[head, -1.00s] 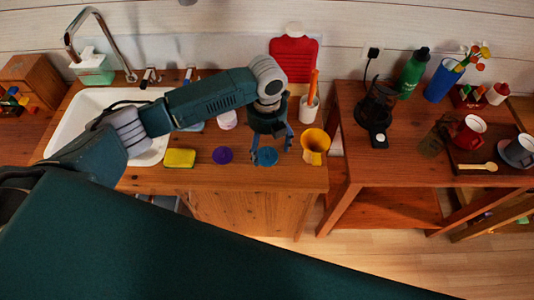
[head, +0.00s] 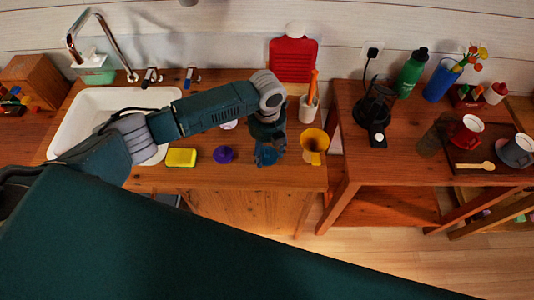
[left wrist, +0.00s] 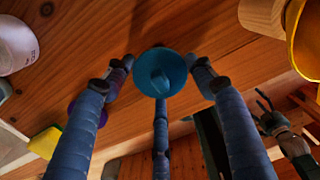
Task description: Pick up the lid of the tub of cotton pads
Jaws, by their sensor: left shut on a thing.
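A round blue lid with a raised knob (left wrist: 160,74) is in the middle of the left wrist view, between my fingers. In the head view the blue lid (head: 266,158) is partly hidden under my left gripper (head: 268,150), near the front of the wooden counter. My left gripper (left wrist: 160,78) is shut on this lid, with fingers around its rim. I cannot tell whether the lid is clear of the counter. A pale tub (left wrist: 17,46) stands at the left of the wrist view, and is mostly hidden behind my arm in the head view. My right gripper is not in view.
A purple lid-like object (head: 223,154) and a yellow sponge (head: 181,157) lie left of the gripper. A yellow cup (head: 314,144) stands close on the right. A white sink (head: 75,117) is at the left. A red board (head: 293,60) leans on the wall behind.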

